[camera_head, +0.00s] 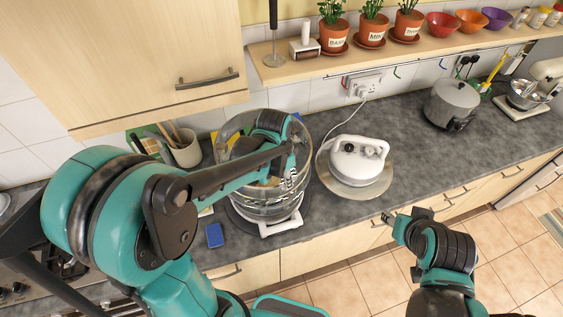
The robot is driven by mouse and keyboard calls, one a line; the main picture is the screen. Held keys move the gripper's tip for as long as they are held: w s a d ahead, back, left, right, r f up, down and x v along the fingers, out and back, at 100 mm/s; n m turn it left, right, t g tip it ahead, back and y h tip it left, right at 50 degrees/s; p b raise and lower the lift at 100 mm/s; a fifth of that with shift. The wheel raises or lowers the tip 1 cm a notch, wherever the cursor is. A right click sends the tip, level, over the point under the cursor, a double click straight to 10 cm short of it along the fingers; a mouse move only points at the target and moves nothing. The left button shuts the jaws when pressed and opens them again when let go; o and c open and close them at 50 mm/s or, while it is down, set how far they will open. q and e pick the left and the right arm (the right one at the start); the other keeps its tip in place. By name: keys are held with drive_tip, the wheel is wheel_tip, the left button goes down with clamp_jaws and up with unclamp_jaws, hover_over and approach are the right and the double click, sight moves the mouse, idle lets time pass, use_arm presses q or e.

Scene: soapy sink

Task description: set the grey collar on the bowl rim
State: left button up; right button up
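The grey collar (233,127) is a wide see-through ring over the glass bowl (262,207), which stands on a white base with a handle near the counter's front edge. My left gripper (290,178) points down at the collar's right side and appears shut on its wall. My arm hides part of the collar and bowl, so I cannot tell whether the collar touches the bowl rim. My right gripper (387,217) is in front of the counter, apart from the bowl and collar; its finger opening is too small to tell.
A white lid (358,160) with a cord sits on a round plate right of the bowl. A blue sponge (214,235) lies front left, and a utensil crock (186,152) stands behind left. A grey cooker (452,102) is farther right, with clear counter between.

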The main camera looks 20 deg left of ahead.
use_arm(q)
wheel_tip(320, 180, up, 8)
drive_tip(key=s, duration=0.1)
drive_tip(key=s+a+r+n+t, duration=0.2)
drive_tip(key=s+a+n+t, duration=0.2)
drive_tip(key=s+n+t, duration=0.2)
drive_tip(key=shift+s+a+r+n+y, duration=0.25)
drive_tip(key=shift+s+n+y, duration=0.15)
drive_tip(key=shift+s+n, duration=1.15)
